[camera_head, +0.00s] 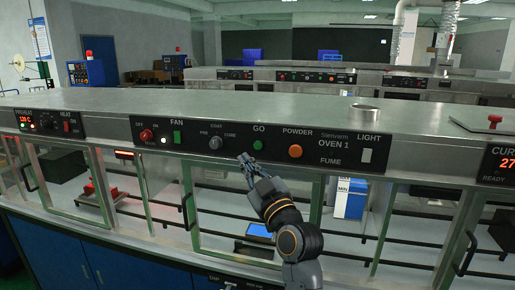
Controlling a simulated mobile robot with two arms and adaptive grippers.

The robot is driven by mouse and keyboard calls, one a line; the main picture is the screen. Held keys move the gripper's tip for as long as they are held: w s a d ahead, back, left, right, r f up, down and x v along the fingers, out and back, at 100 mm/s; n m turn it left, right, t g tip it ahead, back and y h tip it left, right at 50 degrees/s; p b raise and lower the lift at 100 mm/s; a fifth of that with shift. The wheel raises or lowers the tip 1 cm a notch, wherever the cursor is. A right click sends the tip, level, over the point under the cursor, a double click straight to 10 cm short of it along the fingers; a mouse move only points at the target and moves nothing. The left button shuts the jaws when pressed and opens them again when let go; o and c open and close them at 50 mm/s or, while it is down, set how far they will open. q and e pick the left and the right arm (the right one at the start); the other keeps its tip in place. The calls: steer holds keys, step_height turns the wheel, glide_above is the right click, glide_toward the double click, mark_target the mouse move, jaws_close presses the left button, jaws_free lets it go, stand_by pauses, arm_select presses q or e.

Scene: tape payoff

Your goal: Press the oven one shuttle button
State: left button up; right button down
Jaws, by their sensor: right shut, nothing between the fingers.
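The black OVEN 1 control panel (330,157) runs along the front of the metal hood. It carries a green button labelled GO (257,145) and an orange button labelled POWDER (295,151). I can read no label saying shuttle. My right gripper (245,161) is shut and empty, its fingertips just below and left of the GO button, near the panel's lower edge. I cannot tell whether the fingertips touch the panel. The GO button is uncovered. My left gripper is not in view.
Glass doors with black handles lie below.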

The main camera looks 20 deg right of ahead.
mark_target(258, 145)
steer(key=shift+w+d+f+b, duration=0.1)
steer(key=shift+w+d+b, duration=0.25)
steer(key=shift+w+d, duration=0.55)
steer(key=shift+w+d+r+b, duration=0.1)
steer(key=shift+w+d+b, duration=0.35)
steer(key=shift+w, duration=0.75)
steer(key=shift+w+d+f+b, duration=0.1)
steer(key=shift+w+d+b, duration=0.1)
steer(key=shift+w+d, duration=0.75)
steer(key=shift+w+a, duration=0.1)
steer(key=shift+w, duration=0.05)
steer(key=shift+w+d, duration=0.2)
steer(key=shift+w, duration=0.05)
